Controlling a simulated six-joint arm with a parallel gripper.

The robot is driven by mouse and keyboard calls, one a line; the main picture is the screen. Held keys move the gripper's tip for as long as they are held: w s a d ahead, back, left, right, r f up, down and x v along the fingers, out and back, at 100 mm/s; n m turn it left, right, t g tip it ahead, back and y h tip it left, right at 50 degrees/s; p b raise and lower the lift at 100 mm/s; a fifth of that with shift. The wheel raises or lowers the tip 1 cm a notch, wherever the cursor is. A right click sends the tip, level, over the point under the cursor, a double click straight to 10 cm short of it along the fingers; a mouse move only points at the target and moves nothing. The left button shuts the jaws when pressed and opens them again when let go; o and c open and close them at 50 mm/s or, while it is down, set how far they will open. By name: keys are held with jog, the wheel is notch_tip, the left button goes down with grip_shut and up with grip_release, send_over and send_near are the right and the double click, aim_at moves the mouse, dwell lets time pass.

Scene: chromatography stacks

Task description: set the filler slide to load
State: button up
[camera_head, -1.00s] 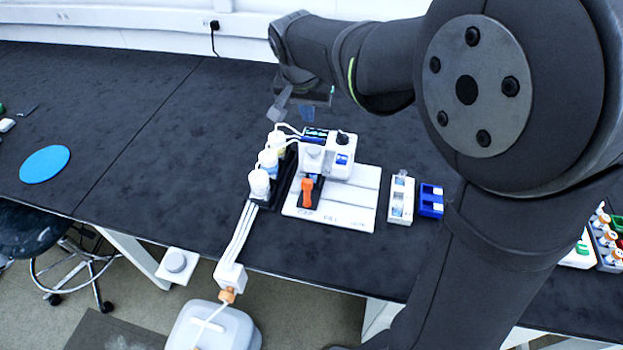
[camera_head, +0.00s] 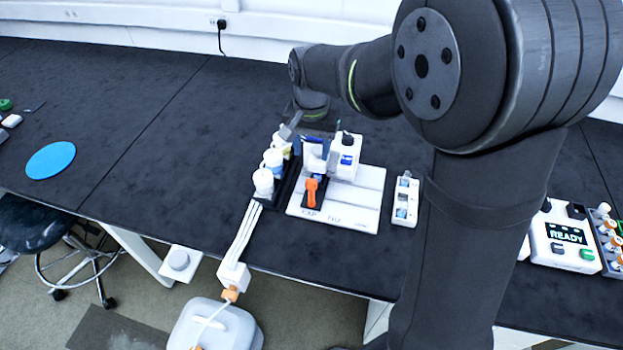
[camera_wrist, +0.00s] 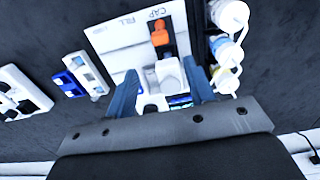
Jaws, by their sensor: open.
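The filler station is a white base plate (camera_head: 345,205) with a dark slide track and an orange handle (camera_head: 311,192) at its front end. In the wrist view, the orange handle (camera_wrist: 160,34) lies beside the printed words CAP and FILL. A white housing (camera_head: 345,155) with a dark knob stands at the back of the plate. My gripper (camera_wrist: 160,90) is open, its two blue fingers apart. In the wrist view, a white rounded block (camera_wrist: 170,72) shows between them.
White-capped bottles (camera_head: 264,182) stand in a dark rack left of the plate, with tubes running to a container (camera_head: 215,325) below the table edge. A white block (camera_head: 405,200) stands to the right. A device reading READY (camera_head: 565,240) is farther right.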

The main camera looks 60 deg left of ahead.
aim_at(312, 181)
notch_tip(312, 181, down, 12)
jog(key=shift+r, duration=0.1)
jog(key=shift+c, duration=0.4)
grip_shut()
